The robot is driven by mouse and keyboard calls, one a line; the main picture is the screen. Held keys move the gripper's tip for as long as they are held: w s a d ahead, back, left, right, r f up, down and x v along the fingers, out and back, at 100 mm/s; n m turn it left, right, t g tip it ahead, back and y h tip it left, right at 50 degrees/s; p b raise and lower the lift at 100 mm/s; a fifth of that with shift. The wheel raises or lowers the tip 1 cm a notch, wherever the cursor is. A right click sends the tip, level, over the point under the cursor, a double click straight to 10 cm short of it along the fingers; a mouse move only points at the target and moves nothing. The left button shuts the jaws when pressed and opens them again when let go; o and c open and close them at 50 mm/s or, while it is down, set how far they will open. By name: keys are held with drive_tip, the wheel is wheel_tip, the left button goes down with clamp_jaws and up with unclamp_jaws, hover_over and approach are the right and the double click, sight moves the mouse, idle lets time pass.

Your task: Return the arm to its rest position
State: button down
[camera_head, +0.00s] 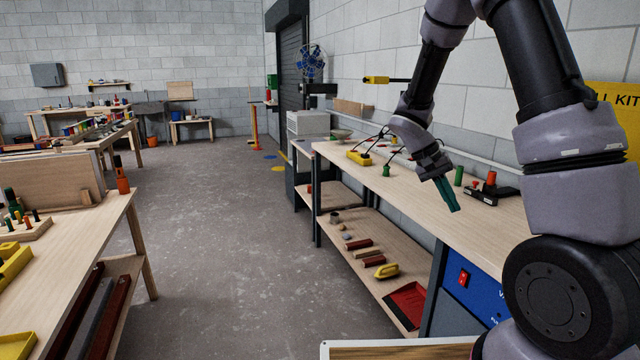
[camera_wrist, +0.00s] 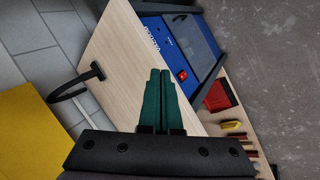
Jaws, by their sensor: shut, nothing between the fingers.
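My arm reaches in from the right in the head view. My gripper (camera_head: 448,196) hangs above the wooden bench top (camera_head: 405,195), its green fingers together with nothing between them. In the wrist view my gripper (camera_wrist: 158,78) shows its two green fingers side by side, shut and empty. They are over the bench (camera_wrist: 124,58) and apart from the objects on it.
Along the bench stand a yellow tray (camera_head: 360,158), a green cylinder (camera_head: 459,176) and a black device (camera_head: 487,193). A blue box (camera_head: 470,287) with a red switch sits below the top. A lower shelf (camera_head: 362,232) holds small items. The grey floor (camera_head: 225,220) at left-centre is clear.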

drive_tip(key=s+a+r+t+y, duration=0.4)
drive_tip(key=s+r, duration=0.5)
drive_tip(key=r, duration=0.2)
drive_tip(key=s+a+r+t+y, duration=0.4)
drive_tip(key=s+r, duration=0.5)
drive_tip(key=r, duration=0.3)
drive_tip(key=shift+n+t, duration=0.3)
drive_tip(key=shift+t, duration=0.3)
drive_tip(key=shift+s, duration=0.1)
